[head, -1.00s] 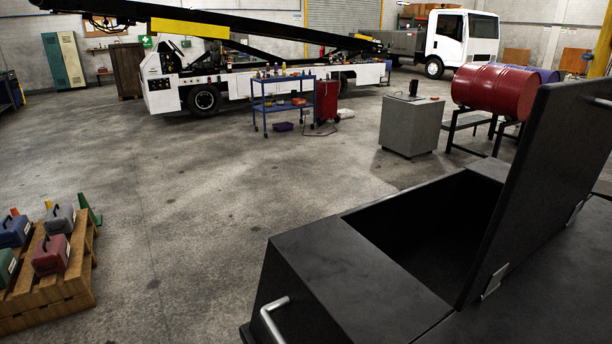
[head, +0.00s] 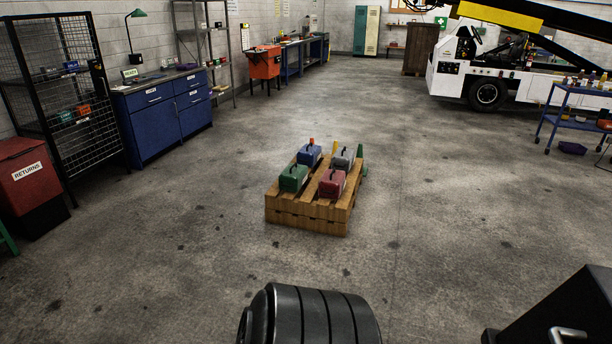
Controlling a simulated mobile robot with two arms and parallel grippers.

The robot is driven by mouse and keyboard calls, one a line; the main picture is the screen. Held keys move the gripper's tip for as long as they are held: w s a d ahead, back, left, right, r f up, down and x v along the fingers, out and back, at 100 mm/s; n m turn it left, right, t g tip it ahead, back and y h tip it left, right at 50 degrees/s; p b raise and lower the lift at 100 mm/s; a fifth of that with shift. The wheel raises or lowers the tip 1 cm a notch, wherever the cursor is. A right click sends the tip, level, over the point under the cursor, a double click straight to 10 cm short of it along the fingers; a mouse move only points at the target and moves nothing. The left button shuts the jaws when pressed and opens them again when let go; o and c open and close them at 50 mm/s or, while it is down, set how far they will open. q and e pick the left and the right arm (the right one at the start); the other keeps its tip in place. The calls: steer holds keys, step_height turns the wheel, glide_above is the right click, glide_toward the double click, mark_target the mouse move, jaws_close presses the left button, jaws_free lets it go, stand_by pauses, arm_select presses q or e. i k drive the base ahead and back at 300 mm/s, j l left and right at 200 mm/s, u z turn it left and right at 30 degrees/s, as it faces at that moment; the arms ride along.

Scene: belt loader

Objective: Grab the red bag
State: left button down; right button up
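The red bag (head: 332,184), a dull red case-like bag with a dark handle on top, sits upright at the front right of a wooden pallet (head: 306,222) in the middle of the floor. A green bag (head: 293,178) is to its left, a blue bag (head: 309,155) is behind at the left, and a grey bag (head: 345,158) is right behind it. Nothing covers the red bag's front. Neither of my grippers shows in the head view.
Open concrete floor surrounds the pallet. Small cones, one green (head: 362,160), stand behind it. A black box (head: 560,318) is at the lower right. A red returns bin (head: 30,185), a wire cage and a blue cabinet (head: 165,115) line the left.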

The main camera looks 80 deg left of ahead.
mark_target(332, 184)
steer(key=j+u, duration=0.15)
steer(key=u, duration=2.25)
steer(key=i+l, duration=0.05)
